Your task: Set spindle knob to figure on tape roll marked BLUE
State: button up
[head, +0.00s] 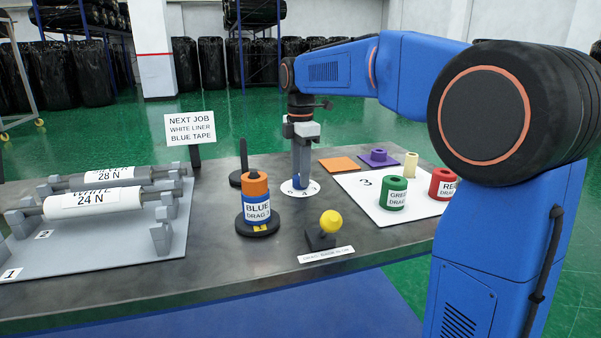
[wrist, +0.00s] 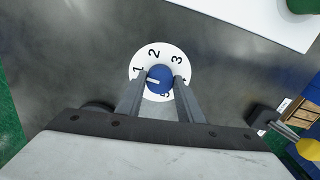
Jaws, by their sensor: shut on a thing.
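The spindle knob (wrist: 160,77) is blue, on a round white dial (wrist: 146,55) with figures 1, 2, 3 and others partly hidden. Its white pointer line points left, near and slightly below the 1 in the wrist view. My gripper (wrist: 161,82) is shut on the knob, one finger on each side; in the head view my gripper (head: 301,180) reaches straight down to the dial (head: 312,188). The blue tape roll (head: 257,208) stands on a black-based post under an orange roll (head: 255,184). Its label reads BLUE, DRAG and a small figure that looks like 3.
A yellow-knobbed lever (head: 330,222) stands at the front. A sign (head: 190,129) reads NEXT JOB, WHITE LINER, BLUE TAPE.

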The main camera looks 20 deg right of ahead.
jog(key=m, duration=0.6)
jog(key=shift+m, duration=0.3)
jog(key=m, duration=1.1)
jog(key=shift+m, duration=2.6)
jog(key=o, duration=1.1)
jog(key=shift+r, duration=0.1)
notch_tip(320, 180, up, 17)
jog(key=shift+r, duration=0.1)
